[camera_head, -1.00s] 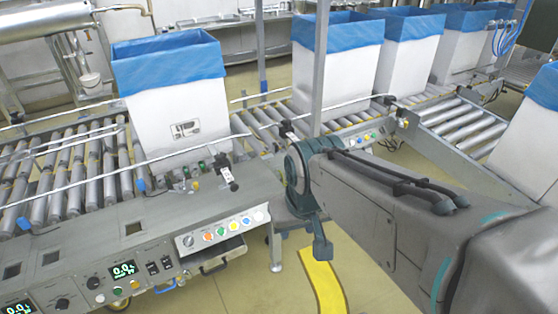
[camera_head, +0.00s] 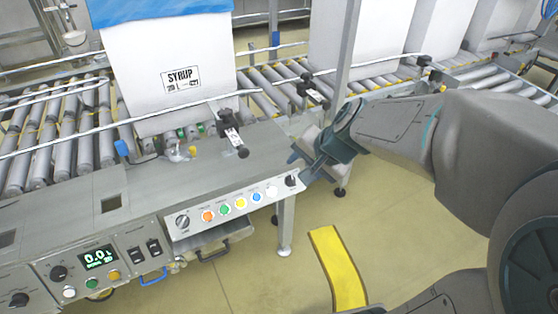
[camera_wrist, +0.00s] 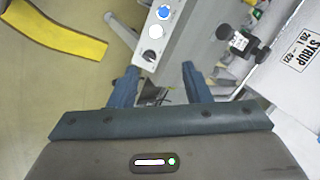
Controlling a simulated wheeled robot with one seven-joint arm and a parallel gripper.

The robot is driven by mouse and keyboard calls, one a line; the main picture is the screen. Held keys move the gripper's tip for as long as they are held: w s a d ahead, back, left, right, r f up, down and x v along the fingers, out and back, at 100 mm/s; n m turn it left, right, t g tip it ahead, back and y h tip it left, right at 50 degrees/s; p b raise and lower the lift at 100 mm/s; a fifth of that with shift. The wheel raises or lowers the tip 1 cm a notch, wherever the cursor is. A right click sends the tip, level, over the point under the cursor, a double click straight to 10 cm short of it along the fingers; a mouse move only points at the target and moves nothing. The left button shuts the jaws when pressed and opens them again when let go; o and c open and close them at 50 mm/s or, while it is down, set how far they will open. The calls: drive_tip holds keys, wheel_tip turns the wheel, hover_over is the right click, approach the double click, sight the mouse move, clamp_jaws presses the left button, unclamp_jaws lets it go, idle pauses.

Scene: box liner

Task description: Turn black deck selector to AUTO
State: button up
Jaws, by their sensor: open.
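A small black selector knob (camera_head: 291,181) sits at the right end of the button panel on the deck's front edge. In the wrist view the black knob (camera_wrist: 149,56) shows just beyond my fingers, nearer the left one. My gripper (camera_head: 303,166) is open and empty, close beside the panel's right end. Its two fingers spread apart in the wrist view (camera_wrist: 158,70). The knob's pointer and any AUTO lettering are too small to read. Another dark selector (camera_head: 182,222) is at the panel's left end.
The panel (camera_head: 214,228) also carries orange, green, yellow, blue and white buttons. A black clamp-like fitting (camera_head: 236,142) with a white tag stands on the deck. A SYRUP box (camera_head: 170,75) rests on rollers behind. A metal post (camera_head: 347,50) rises near my arm.

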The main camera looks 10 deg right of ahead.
sight(292, 180)
drive_tip(key=w+f+m+b, duration=0.2)
drive_tip(key=w+f+b, duration=0.3)
drive_tip(key=f, duration=0.2)
drive_tip(key=w+d+f+m+t+b, duration=0.1)
drive_tip(key=w+f+m+b, duration=0.1)
drive_tip(key=w+f+b, duration=0.3)
drive_tip(key=w+f+m+t+b, duration=0.1)
drive_tip(key=w+f+m+b, duration=0.1)
drive_tip(key=w+f+b, duration=0.3)
drive_tip(key=shift+d+f+h, duration=0.2)
drive_tip(key=shift+f, duration=0.85)
drive_tip(key=shift+d+f+h, duration=0.15)
drive_tip(key=shift+f+h, duration=0.05)
drive_tip(key=shift+f, duration=0.8)
drive_tip(key=shift+d, duration=0.1)
drive_tip(key=shift+r, duration=0.1)
drive_tip(key=c, duration=0.7)
